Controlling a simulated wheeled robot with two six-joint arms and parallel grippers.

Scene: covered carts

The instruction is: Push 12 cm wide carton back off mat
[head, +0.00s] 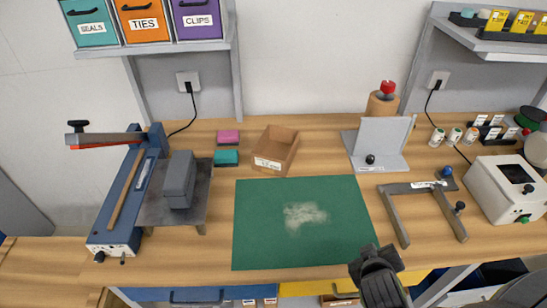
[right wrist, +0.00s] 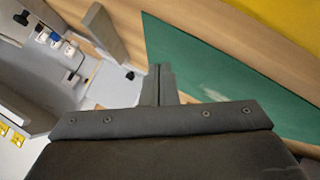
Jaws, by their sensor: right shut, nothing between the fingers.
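The open-topped cardboard carton (head: 277,148) with a white label stands at the back edge of the green mat (head: 260,240). Its base lies behind or right along that edge; I cannot tell whether it touches the mat. The mat carries a pale dusty patch in its middle. My right gripper (head: 367,254) is over the mat's front right corner, shut and empty, well apart from the carton. Its closed fingers (right wrist: 159,82) also show in the right wrist view, with the mat beyond. My left gripper is out of view.
Left of the carton are pink (head: 228,137) and teal (head: 227,158) blocks and a bag sealer (head: 125,200). Right of the mat lie a grey frame (head: 395,215) and a white machine (head: 500,185). A grey stand (head: 380,145) is at the back.

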